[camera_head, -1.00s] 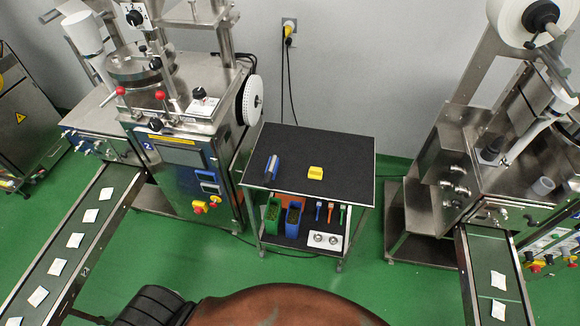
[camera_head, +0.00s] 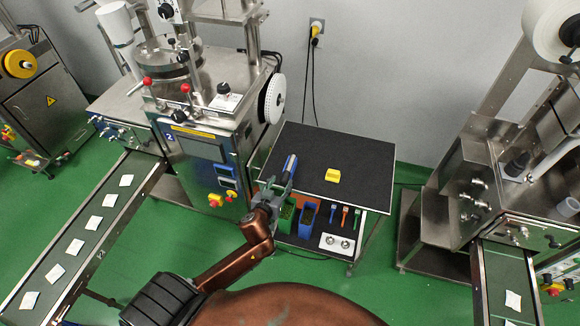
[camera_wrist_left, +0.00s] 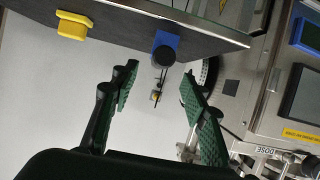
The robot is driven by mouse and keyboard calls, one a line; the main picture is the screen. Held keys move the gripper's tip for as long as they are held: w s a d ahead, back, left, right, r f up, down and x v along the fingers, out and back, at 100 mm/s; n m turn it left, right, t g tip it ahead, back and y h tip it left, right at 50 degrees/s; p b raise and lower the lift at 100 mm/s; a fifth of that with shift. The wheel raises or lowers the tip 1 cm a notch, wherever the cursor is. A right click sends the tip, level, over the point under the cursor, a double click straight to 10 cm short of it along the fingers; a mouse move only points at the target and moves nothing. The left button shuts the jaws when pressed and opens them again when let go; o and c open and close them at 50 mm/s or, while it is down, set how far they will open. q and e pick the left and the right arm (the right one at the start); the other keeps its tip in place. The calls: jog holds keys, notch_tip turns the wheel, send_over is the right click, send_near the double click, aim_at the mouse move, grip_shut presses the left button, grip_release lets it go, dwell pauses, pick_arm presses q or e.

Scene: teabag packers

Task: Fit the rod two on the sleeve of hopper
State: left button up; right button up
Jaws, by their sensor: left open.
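My left gripper (camera_head: 279,180) is at the front left edge of the cart, open and empty, close to a blue piece with a grey part (camera_head: 290,164) on the cart top. In the left wrist view the open fingers (camera_wrist_left: 158,75) point towards the blue piece (camera_wrist_left: 168,38), whose dark round end faces me, apart from the fingers. The hopper (camera_head: 172,67) is on the machine marked 2, with red-knobbed rods (camera_head: 185,89) nearby. I cannot tell which part is rod two or the sleeve. My right gripper is not in view.
A yellow block (camera_head: 333,175) lies on the black cart top (camera_head: 350,150); it also shows in the left wrist view (camera_wrist_left: 72,25). The lower shelf holds green and blue bins (camera_head: 307,219) and small tools. Another machine (camera_head: 470,180) stands right. Conveyors with teabags run at both sides.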

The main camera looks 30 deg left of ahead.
aim_at(284, 178)
pick_arm(q)
jog(key=x, duration=0.5)
jog(key=shift+w+f, duration=0.25)
jog(key=shift+w+a+f, duration=0.15)
jog(key=shift+w+f, duration=0.05)
jog(key=shift+w, duration=0.25)
jog(key=shift+s, duration=0.1)
jog(key=shift+c, duration=0.7)
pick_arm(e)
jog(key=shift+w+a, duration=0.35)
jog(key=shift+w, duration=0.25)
pick_arm(q)
jog(key=c, duration=0.8)
grip_shut()
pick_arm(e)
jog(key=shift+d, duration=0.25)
pick_arm(q)
jog(key=shift+r, duration=0.1)
